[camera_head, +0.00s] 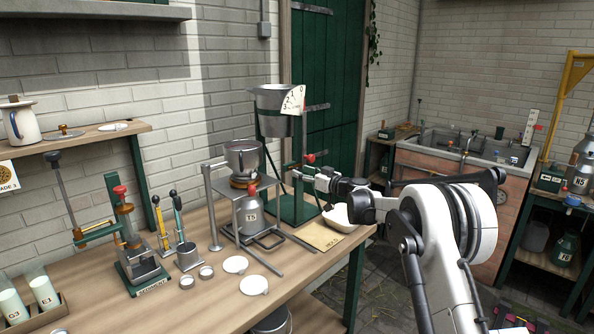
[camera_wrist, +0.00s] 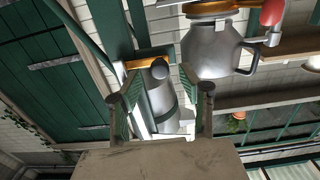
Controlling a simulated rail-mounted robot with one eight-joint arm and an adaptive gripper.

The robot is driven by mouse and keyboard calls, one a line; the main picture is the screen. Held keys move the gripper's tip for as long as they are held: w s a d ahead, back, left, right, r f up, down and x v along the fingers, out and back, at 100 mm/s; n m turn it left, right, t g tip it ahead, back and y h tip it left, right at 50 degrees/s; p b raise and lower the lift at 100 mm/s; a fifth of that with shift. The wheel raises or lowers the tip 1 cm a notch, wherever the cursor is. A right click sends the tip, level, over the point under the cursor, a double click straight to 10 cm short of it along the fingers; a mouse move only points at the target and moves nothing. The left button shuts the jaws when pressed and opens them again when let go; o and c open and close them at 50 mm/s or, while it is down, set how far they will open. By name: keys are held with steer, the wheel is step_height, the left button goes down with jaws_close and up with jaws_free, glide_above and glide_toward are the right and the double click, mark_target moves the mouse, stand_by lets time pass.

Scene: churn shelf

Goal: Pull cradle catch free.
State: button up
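No part is labelled as the cradle catch, so I cannot be sure which one it is. A red knob (camera_head: 310,158) sits on this stand, just above my gripper (camera_head: 312,180). In the wrist view, my gripper (camera_wrist: 162,100) has its green-padded fingers apart. A grey cylinder (camera_wrist: 158,92) with a brass collar (camera_wrist: 150,62) shows between and beyond them. I see no clear contact with it. A second red knob (camera_wrist: 272,12) shows at the upper right there.
A metal can (camera_head: 250,215) marked T5 stands left of my gripper, below a pan (camera_head: 242,157) on a frame. A white bowl (camera_head: 340,217) and tan card (camera_head: 320,237) lie near the bench's right end. White discs (camera_head: 236,264) lie in front.

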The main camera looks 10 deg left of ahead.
steer(key=shift+x, duration=1.65)
steer(key=shift+c, duration=0.5)
jaws_close()
